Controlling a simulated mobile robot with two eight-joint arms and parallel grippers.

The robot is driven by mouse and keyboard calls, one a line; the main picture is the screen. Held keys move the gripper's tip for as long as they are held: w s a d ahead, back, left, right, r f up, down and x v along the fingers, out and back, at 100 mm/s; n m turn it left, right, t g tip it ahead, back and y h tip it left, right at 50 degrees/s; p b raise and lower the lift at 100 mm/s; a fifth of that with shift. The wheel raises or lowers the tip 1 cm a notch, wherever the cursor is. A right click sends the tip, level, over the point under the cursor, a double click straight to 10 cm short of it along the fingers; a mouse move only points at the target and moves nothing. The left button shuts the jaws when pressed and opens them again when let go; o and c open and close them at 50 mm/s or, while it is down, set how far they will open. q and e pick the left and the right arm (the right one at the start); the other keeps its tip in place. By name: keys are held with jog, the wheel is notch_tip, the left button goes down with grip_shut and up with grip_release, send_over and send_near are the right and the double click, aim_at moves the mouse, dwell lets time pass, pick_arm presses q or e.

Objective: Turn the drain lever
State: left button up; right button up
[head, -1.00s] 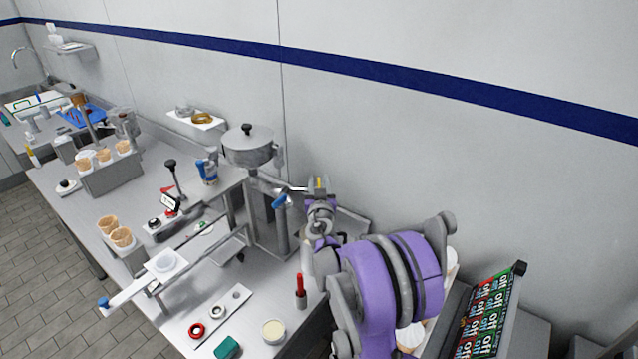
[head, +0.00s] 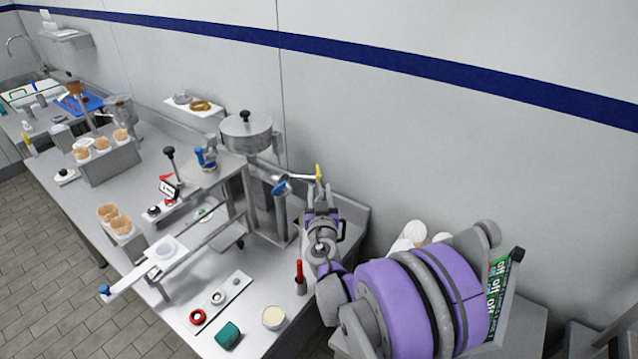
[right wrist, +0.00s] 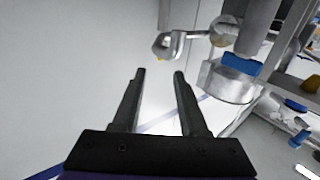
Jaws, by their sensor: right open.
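A metal pot (head: 247,137) with a black-knobbed lid stands on a stand by the wall. A pipe (head: 300,177) runs right from below it and ends at an upright yellow-tipped piece (head: 318,172). A blue handle (head: 281,188) sits just under the pipe. I cannot tell which of these two is the drain lever. My right gripper (head: 320,193) is open and empty, just below the yellow tip. In the right wrist view, its fingers (right wrist: 159,73) point at the curled pipe end (right wrist: 168,46), apart from it; the blue handle (right wrist: 242,64) is to the right.
A red-handled tool (head: 300,278) stands upright in a holder left of my right arm. A white strip (head: 222,302) with rings, a green block (head: 228,334) and a cream-filled cup (head: 273,318) lie on the near counter. The wall is close behind the pipe end.

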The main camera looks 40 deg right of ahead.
jog(key=shift+s+a, duration=0.15)
jog(key=shift+s, duration=0.05)
notch_tip(320, 180, up, 7)
jog(key=m+g+y+b, duration=0.2)
jog(key=g+y+b, duration=0.15)
jog(key=g, duration=0.65)
send_over(318, 168)
jog(key=s+d, duration=0.1)
jog(key=d, duration=0.2)
jog(key=s+a+r+n+g+y, duration=0.1)
jog(key=s+a+r+n+y, duration=0.1)
jog(key=s+a+r+y, duration=0.25)
pick_arm(q)
jog(key=s+f+g+b, duration=0.1)
jog(key=s+f, duration=0.3)
jog(key=f, duration=0.4)
jog(key=shift+f+b, duration=0.4)
jog(key=shift+b, duration=0.35)
pick_arm(e)
jog(key=x, duration=0.3)
jog(key=w+a+x, duration=0.1)
jog(key=x, duration=0.7)
jog(key=shift+w+a, duration=0.1)
jog(key=shift+w, duration=0.2)
pick_arm(q)
jog(key=shift+s, duration=0.1)
pick_arm(e)
grip_shut()
